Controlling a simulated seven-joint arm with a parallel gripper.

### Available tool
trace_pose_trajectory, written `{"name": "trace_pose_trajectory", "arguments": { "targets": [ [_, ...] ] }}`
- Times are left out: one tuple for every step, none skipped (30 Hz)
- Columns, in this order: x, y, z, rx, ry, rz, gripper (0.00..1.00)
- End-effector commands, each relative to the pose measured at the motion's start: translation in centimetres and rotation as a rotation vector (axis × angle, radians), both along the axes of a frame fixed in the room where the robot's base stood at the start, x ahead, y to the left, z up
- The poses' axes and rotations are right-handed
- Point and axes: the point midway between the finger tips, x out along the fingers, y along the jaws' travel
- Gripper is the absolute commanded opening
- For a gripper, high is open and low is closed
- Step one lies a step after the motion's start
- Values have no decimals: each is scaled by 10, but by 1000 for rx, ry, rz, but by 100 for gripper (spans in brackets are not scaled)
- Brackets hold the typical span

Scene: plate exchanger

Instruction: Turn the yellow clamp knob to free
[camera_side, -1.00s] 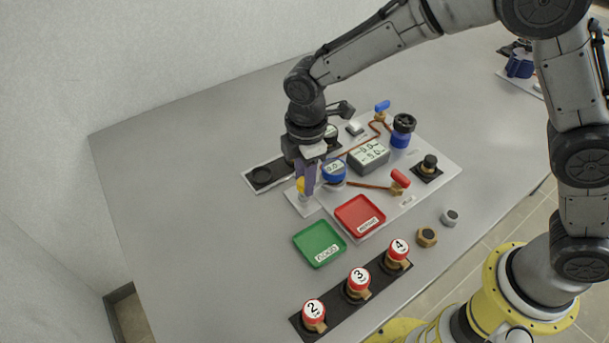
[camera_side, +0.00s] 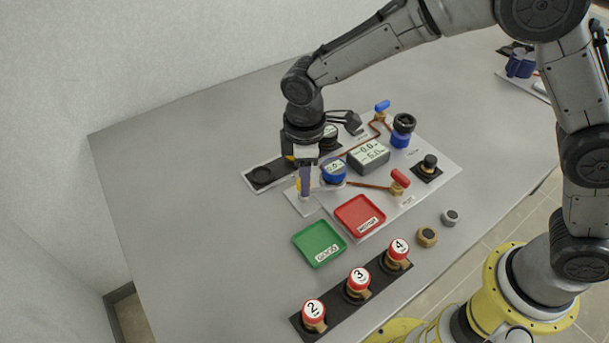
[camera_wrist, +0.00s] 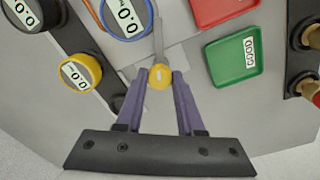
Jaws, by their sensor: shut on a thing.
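The yellow clamp knob (camera_wrist: 160,77) sits between the purple fingers of my gripper (camera_wrist: 160,88) in the wrist view, with a grey bar running up from it. My gripper is shut on the knob. In the side view my gripper (camera_side: 304,192) points down at the small light plate (camera_side: 300,205) left of the blue gauge (camera_side: 334,171). There the fingers hide most of the knob.
A green tray (camera_side: 320,244) and a red tray (camera_side: 360,216) lie in front. A dark rack with red-topped numbered parts (camera_side: 359,280) stands nearer. A red-handled valve (camera_side: 400,178) and a display box (camera_side: 368,157) are to the right. The table's left side is clear.

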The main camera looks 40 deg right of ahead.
Motion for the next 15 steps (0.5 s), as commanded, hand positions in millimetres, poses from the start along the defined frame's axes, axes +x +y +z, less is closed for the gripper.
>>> {"name": "trace_pose_trajectory", "arguments": {
  "targets": [
    [0, 1, 1, 1, -2, -42, 0],
    [0, 1, 1, 0, -1, -71, 0],
    [0, 1, 1, 1, -2, -108, 0],
    [0, 1, 1, 1, -2, -137, 0],
    [0, 1, 1, 1, -2, -165, 0],
    [0, 1, 1, 0, -1, -203, 0],
    [0, 1, 1, 0, -2, -231, 0],
    [0, 1, 1, 1, -2, -260, 0],
    [0, 1, 1, 1, -2, -298, 0],
    [0, 1, 1, 1, -2, -326, 0],
    [0, 1, 1, 1, -2, -355, 0],
    [0, 1, 1, 1, -2, -393, 0],
    [0, 1, 1, 2, -2, -421, 0],
    [0, 1, 1, 1, -2, -450, 0],
    [1, 1, 1, 1, -2, -488, 0]
  ]
}}
